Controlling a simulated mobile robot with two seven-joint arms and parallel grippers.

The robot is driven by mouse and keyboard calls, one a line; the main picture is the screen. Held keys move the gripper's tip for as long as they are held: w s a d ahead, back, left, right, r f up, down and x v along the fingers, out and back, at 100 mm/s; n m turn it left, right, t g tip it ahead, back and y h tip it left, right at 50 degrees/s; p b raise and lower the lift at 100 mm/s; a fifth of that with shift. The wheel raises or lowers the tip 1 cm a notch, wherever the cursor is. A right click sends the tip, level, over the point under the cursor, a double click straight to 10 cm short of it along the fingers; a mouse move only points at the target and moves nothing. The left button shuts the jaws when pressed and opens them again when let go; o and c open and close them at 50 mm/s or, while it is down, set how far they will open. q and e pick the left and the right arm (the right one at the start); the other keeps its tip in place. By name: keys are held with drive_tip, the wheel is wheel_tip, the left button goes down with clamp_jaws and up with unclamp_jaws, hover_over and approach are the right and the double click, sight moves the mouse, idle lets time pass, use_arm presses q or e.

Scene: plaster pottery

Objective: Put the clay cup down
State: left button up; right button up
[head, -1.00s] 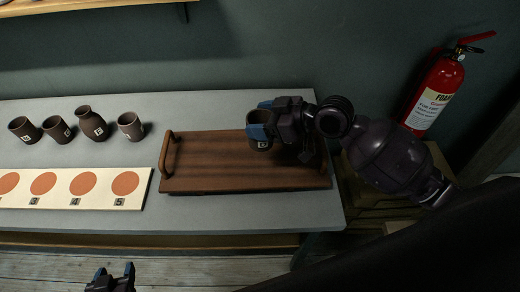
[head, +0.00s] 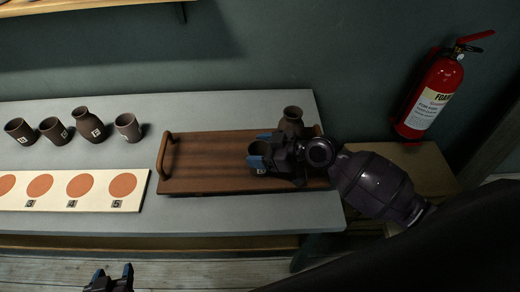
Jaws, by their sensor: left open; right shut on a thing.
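A dark brown clay cup (head: 259,153) is at the wooden tray (head: 210,160), right of the tray's middle. Its underside is hidden, so I cannot tell whether it touches the tray. My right gripper (head: 262,155) is shut on the cup, with its blue fingertips at the cup's sides. My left gripper (head: 111,277) is open and empty at the bottom edge, in front of the table and away from the cup.
A brown vase (head: 292,118) stands by the tray's back right, close behind my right gripper. Several cups and a vase (head: 89,124) stand at the left. A board (head: 100,190) with orange circles lies in front of them. The tray's left half is clear.

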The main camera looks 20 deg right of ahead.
drive_tip(key=shift+f, duration=0.1)
drive_tip(key=o, duration=1)
drive_tip(key=shift+o, duration=0.2)
drive_tip(key=shift+r, duration=0.2)
drive_tip(key=b+v, duration=0.2)
drive_tip(key=v, duration=1)
